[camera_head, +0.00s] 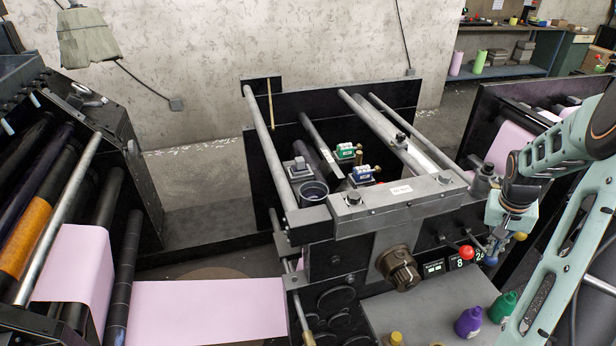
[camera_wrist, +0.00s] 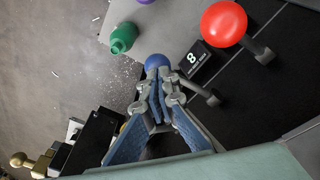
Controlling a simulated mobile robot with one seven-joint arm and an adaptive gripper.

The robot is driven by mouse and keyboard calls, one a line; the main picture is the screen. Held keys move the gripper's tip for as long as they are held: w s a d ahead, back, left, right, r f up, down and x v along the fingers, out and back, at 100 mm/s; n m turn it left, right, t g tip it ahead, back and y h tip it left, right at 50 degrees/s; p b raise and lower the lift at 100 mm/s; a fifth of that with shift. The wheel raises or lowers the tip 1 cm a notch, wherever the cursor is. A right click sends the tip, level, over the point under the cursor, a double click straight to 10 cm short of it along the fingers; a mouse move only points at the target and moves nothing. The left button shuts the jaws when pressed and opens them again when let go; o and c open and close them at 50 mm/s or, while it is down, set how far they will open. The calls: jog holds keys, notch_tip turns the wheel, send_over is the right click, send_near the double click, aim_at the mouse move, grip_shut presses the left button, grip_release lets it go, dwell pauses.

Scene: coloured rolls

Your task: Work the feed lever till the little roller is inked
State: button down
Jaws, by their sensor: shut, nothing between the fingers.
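Levers with ball knobs stand on the front of the dark press. The red knob (camera_head: 466,251) is on the left one; it shows large in the wrist view (camera_wrist: 224,24). A blue knob (camera_head: 490,260) is right of it and also shows in the wrist view (camera_wrist: 157,62). A yellow knob (camera_head: 520,236) is further right. Which lever is the feed lever I cannot tell. My gripper (camera_wrist: 160,88) is shut and empty, its tips close at the blue knob; contact is unclear. The little roller and its ink cannot be made out.
Small displays (camera_head: 460,262) sit beside the levers. A purple bottle (camera_head: 468,322) and a green bottle (camera_head: 502,307) stand on the grey shelf (camera_head: 420,305) below.

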jog(key=shift+w+a+r+p, duration=0.1)
jog(key=shift+w+r+p, duration=0.15)
jog(key=shift+r+p, duration=0.9)
jog(key=shift+w+a+r+p, duration=0.15)
jog(key=shift+r+p, duration=0.35)
jog(key=shift+r, duration=1.15)
jog(key=shift+d, duration=0.1)
jog(key=d+p+v, duration=0.1)
jog(key=p+v, duration=0.3)
jog(key=v, duration=0.3)
jog(key=shift+w, duration=0.8)
